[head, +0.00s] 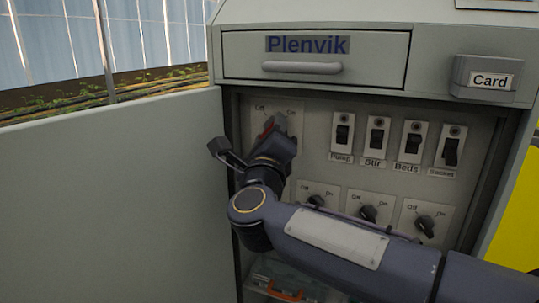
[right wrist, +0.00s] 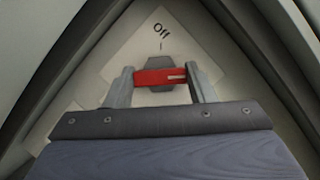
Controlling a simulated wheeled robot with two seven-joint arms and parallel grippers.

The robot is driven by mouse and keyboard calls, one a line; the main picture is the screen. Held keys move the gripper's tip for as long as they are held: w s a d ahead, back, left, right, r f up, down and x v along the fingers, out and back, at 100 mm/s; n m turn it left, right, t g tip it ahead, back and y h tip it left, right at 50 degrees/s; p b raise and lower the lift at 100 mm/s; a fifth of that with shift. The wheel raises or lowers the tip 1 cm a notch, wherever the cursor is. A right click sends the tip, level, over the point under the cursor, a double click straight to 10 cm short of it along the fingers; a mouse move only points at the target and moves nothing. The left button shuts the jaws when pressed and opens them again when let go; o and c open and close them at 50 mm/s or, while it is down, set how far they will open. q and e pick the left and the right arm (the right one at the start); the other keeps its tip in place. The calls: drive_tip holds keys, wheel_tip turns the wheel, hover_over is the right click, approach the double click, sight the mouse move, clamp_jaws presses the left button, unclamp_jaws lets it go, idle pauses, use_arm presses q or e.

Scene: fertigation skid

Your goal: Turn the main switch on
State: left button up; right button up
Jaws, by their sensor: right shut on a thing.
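The main switch (head: 268,124) has a red handle on a pale plate, with Off at its upper left and On at its upper right in the head view. My right gripper (head: 275,132) is shut on this handle and hides much of it. In the right wrist view, the red handle (right wrist: 153,77) lies across between the two fingers. A white line marks its right end, about a quarter turn from the Off tick above it. On is out of that view. My left gripper is not in view.
An open grey door (head: 110,190) stands at the left. Right of the main switch are several rocker switches, including Pump (head: 342,135), above several rotary knobs (head: 368,214). A drawer (head: 315,58) and a Card box (head: 487,78) are above.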

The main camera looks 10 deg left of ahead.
drive_tip(key=shift+f+m+t+h+b, duration=0.1)
drive_tip(key=shift+m+t+h+b, duration=0.25)
drive_tip(key=shift+m+b, duration=0.35)
drive_tip(key=o, duration=1)
drive_tip(key=shift+c, duration=0.2)
drive_tip(key=shift+s, duration=0.1)
drive_tip(key=v, duration=0.7)
drive_tip(key=shift+s+p, duration=0.3)
drive_tip(key=shift+p, duration=0.1)
